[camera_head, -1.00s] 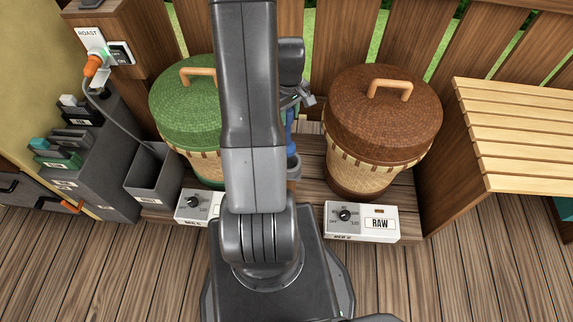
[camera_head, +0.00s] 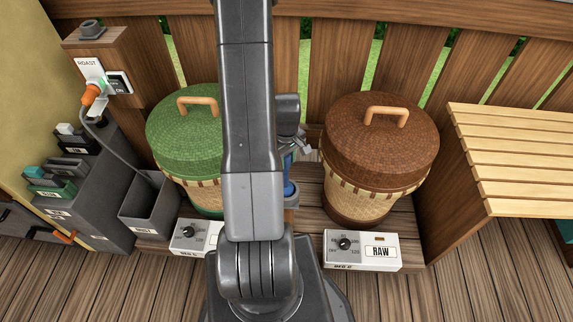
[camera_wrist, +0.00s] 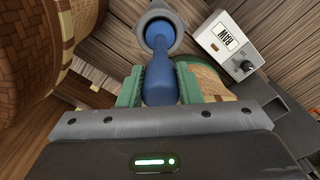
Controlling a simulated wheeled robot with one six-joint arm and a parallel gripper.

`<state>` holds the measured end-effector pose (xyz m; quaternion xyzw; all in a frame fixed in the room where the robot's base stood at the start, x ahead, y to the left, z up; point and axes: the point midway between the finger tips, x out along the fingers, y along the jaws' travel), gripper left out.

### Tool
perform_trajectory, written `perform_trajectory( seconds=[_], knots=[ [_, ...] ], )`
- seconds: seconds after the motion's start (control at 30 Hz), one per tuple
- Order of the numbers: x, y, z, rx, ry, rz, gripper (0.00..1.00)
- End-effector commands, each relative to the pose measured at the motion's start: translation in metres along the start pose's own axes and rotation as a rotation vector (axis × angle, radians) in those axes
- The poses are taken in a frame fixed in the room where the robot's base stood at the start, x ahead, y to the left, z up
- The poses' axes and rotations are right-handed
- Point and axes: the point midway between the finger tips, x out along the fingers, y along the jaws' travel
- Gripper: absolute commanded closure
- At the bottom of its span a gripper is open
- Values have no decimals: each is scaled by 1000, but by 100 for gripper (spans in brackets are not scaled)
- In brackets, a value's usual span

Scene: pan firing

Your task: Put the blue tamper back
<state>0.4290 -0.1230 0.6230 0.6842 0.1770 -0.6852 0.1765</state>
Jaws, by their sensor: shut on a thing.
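The blue tamper (camera_wrist: 160,80) is held between the green fingers of my gripper (camera_wrist: 160,88), which is shut on it. Its far end lies within the rim of a round grey holder (camera_wrist: 178,22) in the wrist view; I cannot tell how deep it sits. My gripper (camera_head: 299,143) is partly hidden there behind my arm, above the holder.
A green-lidded basket (camera_head: 185,130) stands left and a brown-lidded basket (camera_head: 380,140) right of the holder. White control boxes (camera_head: 362,251) stand in front. A grey bin (camera_head: 148,212) is at left, a slatted bench (camera_head: 515,150) at right.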

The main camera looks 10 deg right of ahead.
Motion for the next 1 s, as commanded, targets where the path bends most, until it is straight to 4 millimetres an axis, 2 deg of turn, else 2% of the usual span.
perform_trajectory(
  seconds=[0.03,0.13,0.37,0.4,0.5,0.97,1.0],
  knots=[
    [9,0,0,0,-1,-1,100],
    [19,0,-1,0,1,1,100],
    [21,1,-1,0,4,3,100],
    [21,1,-1,0,4,3,67],
    [21,1,-1,0,3,3,47],
    [25,0,0,0,1,1,47],
    [18,1,-1,0,4,3,47]
  ],
)
